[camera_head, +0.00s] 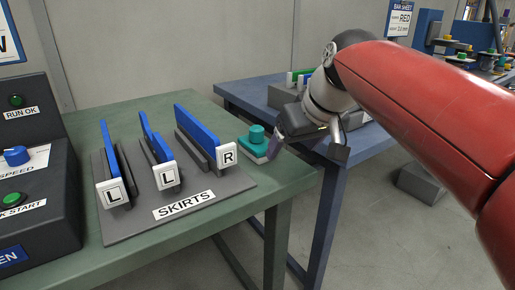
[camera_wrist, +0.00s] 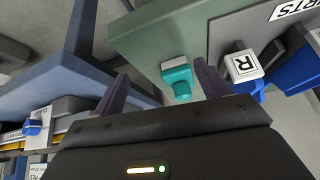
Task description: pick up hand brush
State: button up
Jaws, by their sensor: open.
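The teal object that looks like the hand brush (camera_head: 257,138) sits near the right edge of the green table, beside the rack's R slot. It has a rounded upper part on a paler base, partly hidden behind my gripper in the head view. It also shows in the wrist view (camera_wrist: 177,76), between the fingertips and beyond them. My gripper (camera_head: 307,148) is open and empty, just right of the brush at the table's edge. In the wrist view both fingers of my gripper (camera_wrist: 162,78) show spread apart, with nothing held.
A grey SKIRTS rack (camera_head: 150,216) with several blue plates stands left of the brush on the green table (camera_head: 160,262). A black control box (camera_head: 38,170) is at far left. A blue table (camera_head: 250,92) with parts stands behind. A grey block (camera_head: 420,184) lies on the floor.

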aim_at(261, 135)
jog(key=w+a+r+n, duration=0.2)
jog(key=w+a+r, duration=0.1)
jog(key=w+a, duration=0.2)
jog(key=x, duration=0.8)
jog(key=shift+s+b, duration=0.1)
jog(key=shift+b, duration=0.3)
jog(key=shift+r, duration=0.1)
jog(key=c, duration=1.2)
